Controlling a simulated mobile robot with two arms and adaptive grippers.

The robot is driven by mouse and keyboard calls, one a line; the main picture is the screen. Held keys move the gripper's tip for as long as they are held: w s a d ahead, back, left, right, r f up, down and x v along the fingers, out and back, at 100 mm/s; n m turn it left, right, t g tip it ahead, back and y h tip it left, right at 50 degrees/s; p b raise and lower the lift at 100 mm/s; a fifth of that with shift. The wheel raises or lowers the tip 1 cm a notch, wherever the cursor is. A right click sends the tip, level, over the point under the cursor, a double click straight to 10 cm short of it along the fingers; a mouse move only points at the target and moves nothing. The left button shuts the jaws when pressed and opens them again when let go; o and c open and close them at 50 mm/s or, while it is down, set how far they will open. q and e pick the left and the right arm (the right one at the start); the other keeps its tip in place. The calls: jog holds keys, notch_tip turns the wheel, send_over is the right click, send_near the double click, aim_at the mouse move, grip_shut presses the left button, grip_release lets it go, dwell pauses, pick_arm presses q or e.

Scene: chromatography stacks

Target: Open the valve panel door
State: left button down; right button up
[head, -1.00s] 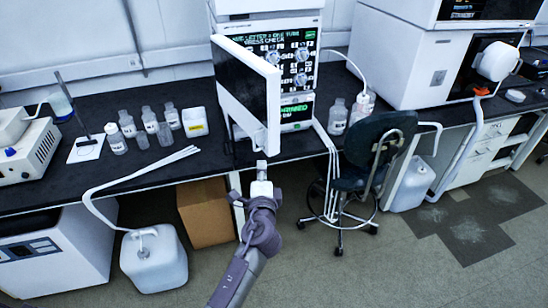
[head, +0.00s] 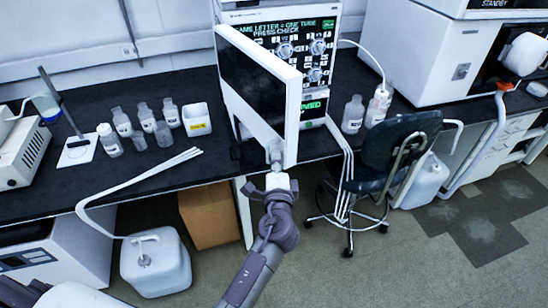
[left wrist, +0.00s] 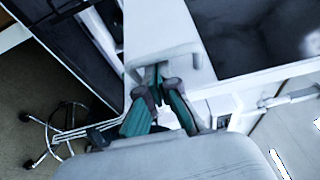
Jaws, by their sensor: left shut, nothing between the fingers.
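The valve panel door (head: 255,92), a white frame with a dark pane, stands swung out from the instrument stack toward me. Its left edge is at the stack. Behind it the valve panel (head: 313,48) shows dials and green text, partly hidden by the door. My left gripper (head: 276,160) is at the door's lower free corner. In the left wrist view the gripper's teal-padded fingers (left wrist: 158,78) are shut and empty beside the white handle (left wrist: 165,55) on the door frame; whether they touch it I cannot tell. My right gripper is not in view.
Several bottles (head: 142,118) and a stand (head: 76,142) are on the black bench left of the door. A chair (head: 390,155) is to the right. A carboy (head: 155,265) and a cardboard box (head: 208,215) are on the floor. Open floor lies in front.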

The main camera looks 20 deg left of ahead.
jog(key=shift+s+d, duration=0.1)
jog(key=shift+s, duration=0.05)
